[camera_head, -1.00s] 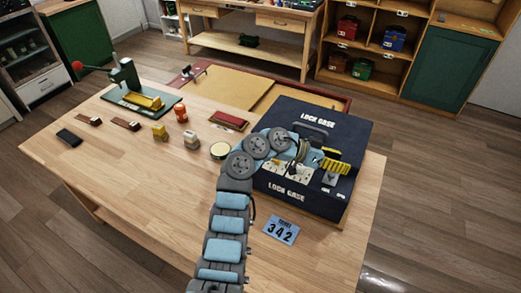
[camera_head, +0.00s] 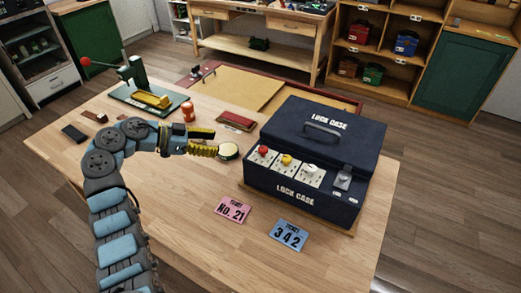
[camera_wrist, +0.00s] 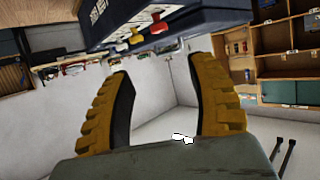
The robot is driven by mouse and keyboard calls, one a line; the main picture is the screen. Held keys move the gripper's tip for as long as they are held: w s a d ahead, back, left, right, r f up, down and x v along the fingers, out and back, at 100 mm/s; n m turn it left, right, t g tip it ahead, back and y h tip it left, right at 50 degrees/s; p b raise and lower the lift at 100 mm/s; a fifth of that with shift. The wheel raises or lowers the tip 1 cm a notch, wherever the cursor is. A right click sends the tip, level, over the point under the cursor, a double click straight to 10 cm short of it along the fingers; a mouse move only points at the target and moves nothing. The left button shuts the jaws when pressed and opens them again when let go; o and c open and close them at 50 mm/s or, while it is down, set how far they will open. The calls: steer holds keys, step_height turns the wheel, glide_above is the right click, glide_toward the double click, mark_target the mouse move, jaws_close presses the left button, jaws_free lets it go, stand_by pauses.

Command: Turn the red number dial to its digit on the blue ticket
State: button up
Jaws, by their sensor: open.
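The dark blue lock case (camera_head: 330,140) stands on the right of the wooden table. Its front panel carries a red dial (camera_head: 263,151), a yellow dial (camera_head: 286,160) and a white dial (camera_head: 311,169) on white plates; the red one is leftmost. In the wrist view the red dial (camera_wrist: 155,18) shows beyond my fingers. The blue ticket (camera_head: 289,235) lies in front of the case and reads 342. A pink ticket (camera_head: 233,209) reads No. 21. My gripper (camera_head: 214,150) is open and empty, left of the case and apart from it. The red dial's digit is too small to read.
An orange-red jar (camera_head: 188,111), a dark red box (camera_head: 236,121) and a green lever press (camera_head: 145,92) stand farther back. The table's front middle is clear.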

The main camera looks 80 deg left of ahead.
mark_target(263, 148)
steer(key=b+x, duration=0.1)
steer(key=x, duration=1.6)
steer(key=shift+w+f+b, duration=0.1)
steer(key=shift+w+b, duration=0.1)
steer(key=shift+b, duration=0.15)
jaws_close()
